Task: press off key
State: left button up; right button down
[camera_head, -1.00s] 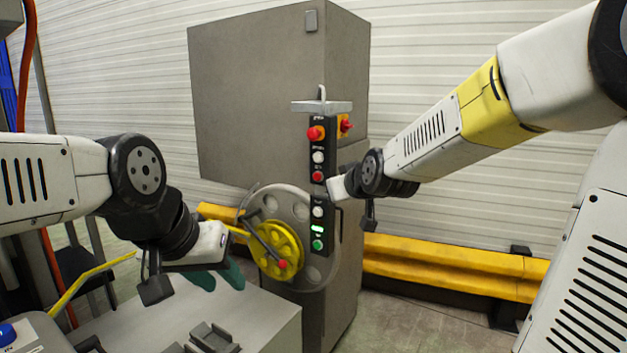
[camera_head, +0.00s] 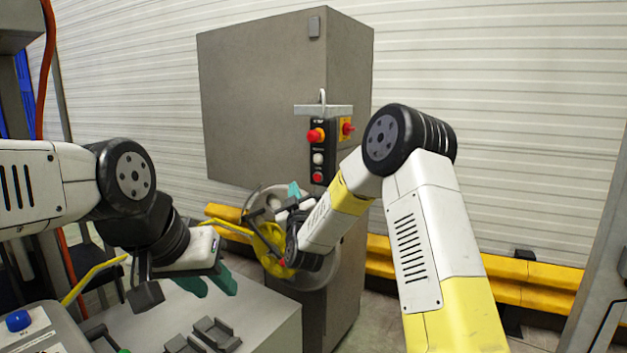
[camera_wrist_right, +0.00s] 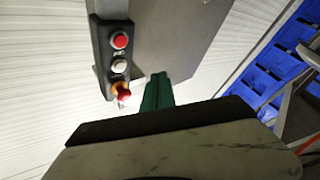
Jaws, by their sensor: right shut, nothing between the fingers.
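The black control panel (camera_head: 321,150) is on the grey machine cabinet, with a red knob (camera_head: 315,135) on top, a white button (camera_head: 318,158) and a red button (camera_head: 317,177) below. My right gripper (camera_head: 294,190) is left of the panel, in front of the wheel, teal fingers up. In the right wrist view its fingers (camera_wrist_right: 157,92) are together and empty, beside the panel (camera_wrist_right: 106,55) and apart from it in the picture. My left gripper (camera_head: 210,284) is open and empty above the grey worktop.
A yellow-hubbed wheel (camera_head: 270,245) is partly hidden behind my right arm. A yellow guard rail (camera_head: 530,285) runs along the wall. The worktop (camera_head: 260,315) bears dark holders (camera_head: 215,333). Blue bins (camera_wrist_right: 262,85) show in the right wrist view.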

jog(key=shift+w+d, duration=0.85)
jog(key=shift+w, duration=0.35)
jog(key=shift+w+d, duration=0.85)
jog(key=shift+w, duration=0.3)
jog(key=shift+w+d, duration=0.85)
jog(key=shift+w, duration=0.35)
jog(key=shift+w+d, duration=0.1)
jog(key=shift+w+d, duration=0.15)
jog(key=shift+w, duration=0.1)
jog(key=shift+w+d, duration=0.3)
dwell(0.5)
jog(key=shift+a, duration=0.1)
jog(key=shift+s+a, duration=0.4)
jog(key=shift+s, duration=0.25)
jog(key=shift+s+a, duration=0.75)
jog(key=shift+s, duration=0.3)
jog(key=shift+s+a, duration=0.75)
jog(key=shift+s, duration=0.25)
